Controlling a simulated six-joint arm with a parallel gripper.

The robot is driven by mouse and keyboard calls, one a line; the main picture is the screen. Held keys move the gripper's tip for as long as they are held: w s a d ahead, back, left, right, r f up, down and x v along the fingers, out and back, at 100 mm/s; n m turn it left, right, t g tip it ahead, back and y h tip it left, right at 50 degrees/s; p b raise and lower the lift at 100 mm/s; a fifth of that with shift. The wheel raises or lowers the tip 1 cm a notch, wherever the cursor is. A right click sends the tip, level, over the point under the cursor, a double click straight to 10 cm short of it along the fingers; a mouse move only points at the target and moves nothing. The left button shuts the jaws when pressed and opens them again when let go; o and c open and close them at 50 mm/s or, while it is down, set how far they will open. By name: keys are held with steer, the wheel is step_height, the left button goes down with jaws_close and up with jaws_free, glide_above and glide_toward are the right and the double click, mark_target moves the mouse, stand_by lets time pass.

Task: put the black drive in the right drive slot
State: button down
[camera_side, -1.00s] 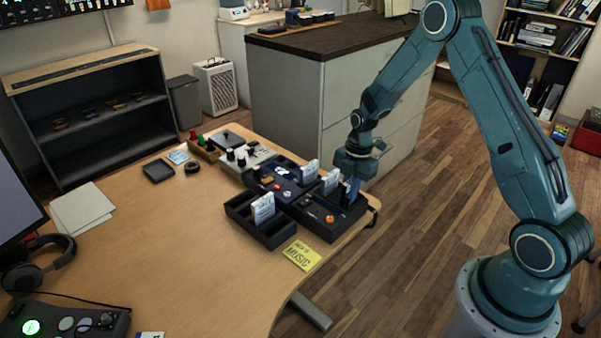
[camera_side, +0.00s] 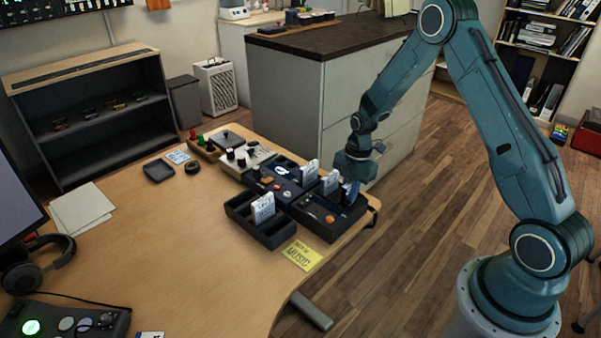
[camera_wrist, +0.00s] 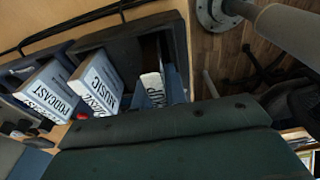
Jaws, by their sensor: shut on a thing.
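My gripper (camera_side: 350,187) points down at the right end of the black slotted dock (camera_side: 318,228) and is shut on a drive. In the wrist view this drive (camera_wrist: 153,90) shows a white label strip ending in "KUP". Its body is mostly hidden by my gripper, so its colour is hard to tell. It stands upright at the dock's right compartment, its lower part seemingly inside; I cannot tell how deep. A white-faced drive marked MUSIC (camera_wrist: 99,84) stands left of it, and one marked PODCAST (camera_wrist: 48,92) stands further left.
Another white-labelled drive (camera_side: 263,208) stands in a black tray (camera_side: 272,238) left of the dock. A yellow MUSIC note (camera_side: 301,255) lies in front. A device with knobs (camera_side: 240,157) stands behind. The desk's right edge is close to the dock; the desk's middle is clear.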

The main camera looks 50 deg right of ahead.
steer(key=shift+f, duration=0.4)
steer(key=c, duration=1.7)
jaws_free()
steer(key=shift+d+r, duration=0.2)
steer(key=shift+r, duration=1.4)
steer(key=shift+d+r, duration=0.2)
steer(key=shift+r, duration=1.45)
steer(key=shift+d+r, duration=0.2)
steer(key=shift+r, duration=2.05)
